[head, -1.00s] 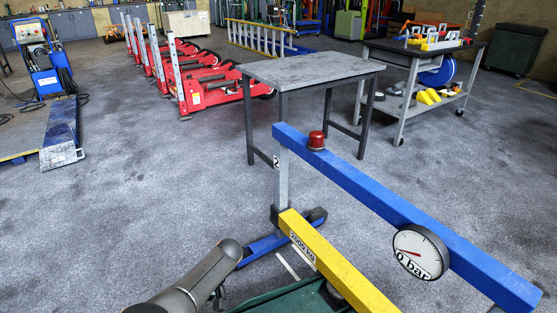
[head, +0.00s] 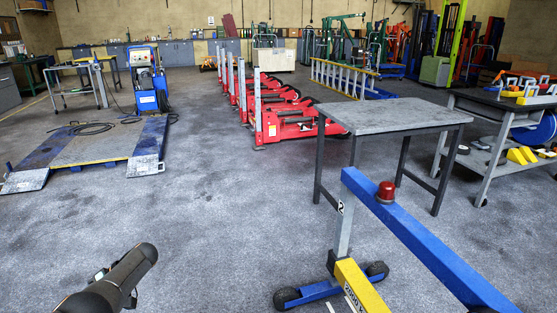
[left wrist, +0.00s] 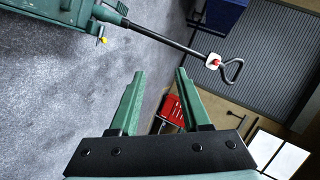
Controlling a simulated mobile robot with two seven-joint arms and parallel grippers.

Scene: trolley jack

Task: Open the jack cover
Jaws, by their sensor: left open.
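In the left wrist view my left gripper (left wrist: 160,72) shows two green fingers standing apart, with nothing between them. Ahead of it, at the top left, is part of a green machine body (left wrist: 60,12), which looks like the jack. A black bar handle (left wrist: 165,40) with a looped end runs from it to the right, past the fingertips and apart from them. Most of the green body is cut off by the frame, and I cannot make out the cover. In the head view only part of my left arm shows at the lower left. My right gripper is in no view.
In the head view a blue and yellow crane (head: 420,235) with a red knob stands at the lower right. A grey table (head: 395,115) and a trolley (head: 490,130) are behind it. Red jacks (head: 295,125) stand in a row further back. The floor at centre left is clear.

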